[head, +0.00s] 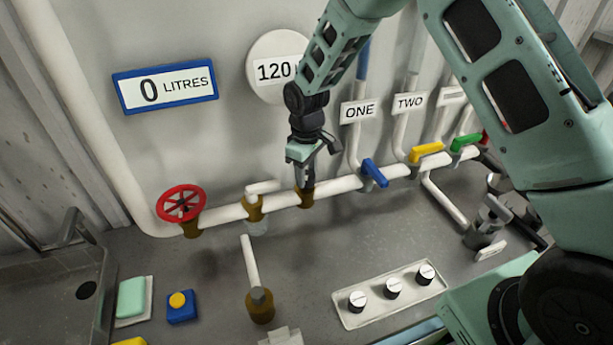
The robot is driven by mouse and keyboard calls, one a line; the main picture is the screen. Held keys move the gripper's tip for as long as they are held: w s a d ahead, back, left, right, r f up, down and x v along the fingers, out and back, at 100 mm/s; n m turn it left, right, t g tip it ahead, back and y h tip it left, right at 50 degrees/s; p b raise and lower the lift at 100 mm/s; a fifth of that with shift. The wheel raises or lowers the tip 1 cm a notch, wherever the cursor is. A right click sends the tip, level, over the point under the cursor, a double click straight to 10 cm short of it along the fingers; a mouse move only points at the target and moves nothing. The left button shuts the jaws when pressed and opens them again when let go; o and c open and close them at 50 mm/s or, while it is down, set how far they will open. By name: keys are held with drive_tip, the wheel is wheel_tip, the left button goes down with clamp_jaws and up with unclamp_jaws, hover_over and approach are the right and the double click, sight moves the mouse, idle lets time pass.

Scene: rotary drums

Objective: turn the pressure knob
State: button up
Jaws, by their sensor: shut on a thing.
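My gripper (305,178) points down at the white pipe and is shut on the top of a brass fitting (307,198). This looks to be where the pressure knob is, but the fingers hide the knob itself. No label shows on it. A round white gauge (270,70) on the wall above reads 120, its right part hidden behind my arm.
Left on the pipe are a red wheel (181,204) and a white-handled valve (256,205). Blue (375,173), yellow (427,153) and green (466,142) levers stand to the right. A panel (349,322) with three knobs lies in front. A sign (165,87) reads 0 LITRES.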

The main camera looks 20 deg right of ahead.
drive_tip(key=n+b, duration=0.1)
drive_tip(key=n, duration=0.5)
drive_tip(key=shift+r, duration=0.1)
idle(0.5)
drive_tip(key=o, duration=1)
drive_tip(key=shift+c, duration=0.2)
